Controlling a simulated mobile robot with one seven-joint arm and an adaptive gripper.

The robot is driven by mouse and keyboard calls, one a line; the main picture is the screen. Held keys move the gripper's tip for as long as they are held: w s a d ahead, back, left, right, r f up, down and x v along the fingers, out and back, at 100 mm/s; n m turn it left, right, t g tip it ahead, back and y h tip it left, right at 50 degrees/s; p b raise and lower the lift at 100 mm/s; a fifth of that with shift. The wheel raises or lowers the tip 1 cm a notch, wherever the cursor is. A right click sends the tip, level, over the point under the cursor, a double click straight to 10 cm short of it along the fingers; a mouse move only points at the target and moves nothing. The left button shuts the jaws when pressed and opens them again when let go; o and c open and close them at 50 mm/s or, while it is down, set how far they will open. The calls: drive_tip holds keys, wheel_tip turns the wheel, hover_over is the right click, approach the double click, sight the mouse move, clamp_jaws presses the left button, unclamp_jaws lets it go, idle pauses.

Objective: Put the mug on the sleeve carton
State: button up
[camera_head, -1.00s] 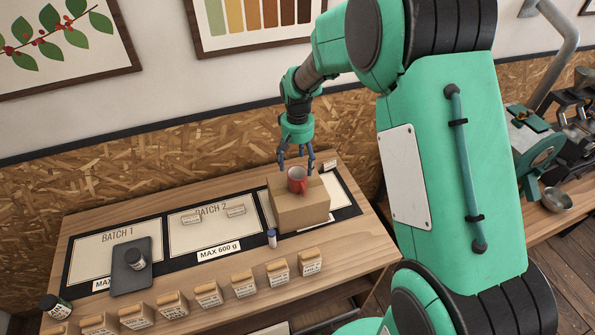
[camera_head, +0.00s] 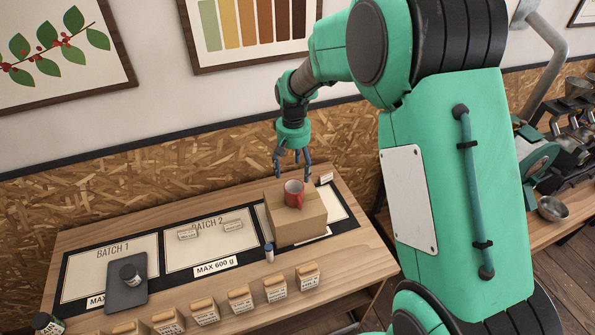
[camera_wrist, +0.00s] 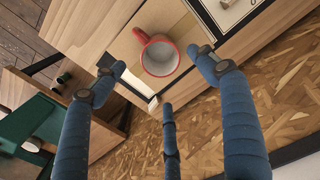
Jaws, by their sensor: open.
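The red mug (camera_head: 294,194), pale inside, stands upright on top of the brown sleeve carton (camera_head: 296,223) at the right end of the table. My gripper (camera_head: 293,174) is open and empty, just above and behind the mug, apart from it. In the wrist view the mug (camera_wrist: 158,56) sits on the carton top (camera_wrist: 125,47) beyond my spread fingers (camera_wrist: 160,75), with its handle toward the upper left. Nothing is between the fingers.
A row of several small labelled bags (camera_head: 240,299) lines the table's front edge.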

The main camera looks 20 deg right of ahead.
drive_tip(key=s+a+r+t, duration=0.3)
drive_tip(key=s+r, duration=1.3)
drive_tip(key=r, duration=0.3)
drive_tip(key=s+a+r+t, duration=0.1)
drive_tip(key=s+r, duration=0.3)
drive_tip(key=s, duration=1.4)
drive_tip(key=shift+s+n+t, duration=0.3)
drive_tip(key=shift+s+t, duration=0.05)
drive_tip(key=shift+t, duration=0.45)
wheel_tip(320, 180, down, 10)
drive_tip(key=b, duration=1)
drive_tip(key=shift+f+b, duration=0.2)
drive_tip(key=shift+b, duration=0.1)
